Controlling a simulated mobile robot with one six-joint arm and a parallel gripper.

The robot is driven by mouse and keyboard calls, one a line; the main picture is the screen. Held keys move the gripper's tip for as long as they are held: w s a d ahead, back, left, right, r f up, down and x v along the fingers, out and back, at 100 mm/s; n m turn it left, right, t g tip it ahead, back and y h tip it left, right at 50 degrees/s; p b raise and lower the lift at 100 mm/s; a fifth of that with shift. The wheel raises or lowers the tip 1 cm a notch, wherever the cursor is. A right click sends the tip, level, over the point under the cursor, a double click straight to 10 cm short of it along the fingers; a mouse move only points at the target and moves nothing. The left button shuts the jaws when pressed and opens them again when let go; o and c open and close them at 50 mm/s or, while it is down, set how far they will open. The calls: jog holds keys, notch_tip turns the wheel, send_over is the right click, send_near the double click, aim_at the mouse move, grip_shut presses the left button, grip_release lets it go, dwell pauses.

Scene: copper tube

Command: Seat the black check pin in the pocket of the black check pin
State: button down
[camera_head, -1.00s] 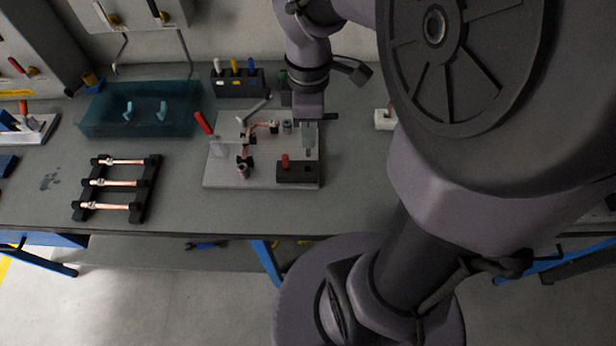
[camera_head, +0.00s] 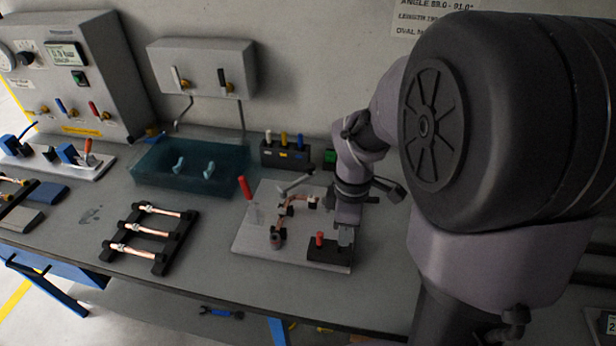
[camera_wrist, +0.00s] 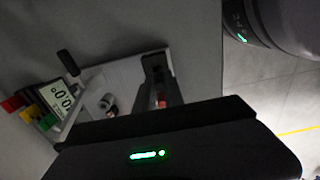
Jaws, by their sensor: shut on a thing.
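My gripper (camera_head: 346,222) is low over the right part of the pale fixture plate (camera_head: 250,238), shut on a slim thing taken to be the black check pin, hardly distinguishable between the jaws. Directly below is a dark block (camera_head: 334,257) with a red-topped peg (camera_head: 320,238) at its left; the block also shows in the wrist view (camera_wrist: 153,64). I cannot tell whether the held pin touches the block, and its pocket is not clearly seen. A black rack (camera_head: 270,155) with white, yellow and blue handles stands behind the plate.
A teal tray (camera_head: 190,175) and a black rack of copper tubes (camera_head: 150,230) stand farther left. Bench is clear between them.

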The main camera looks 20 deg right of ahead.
jog(key=f+b, duration=0.1)
jog(key=f, duration=0.1)
jog(key=w+f+b, duration=0.1)
jog(key=shift+d+f, duration=0.15)
jog(key=shift+f, duration=0.25)
jog(key=shift+r, duration=0.1)
jog(key=c, duration=1.4)
grip_release()
jog(key=shift+c, duration=0.2)
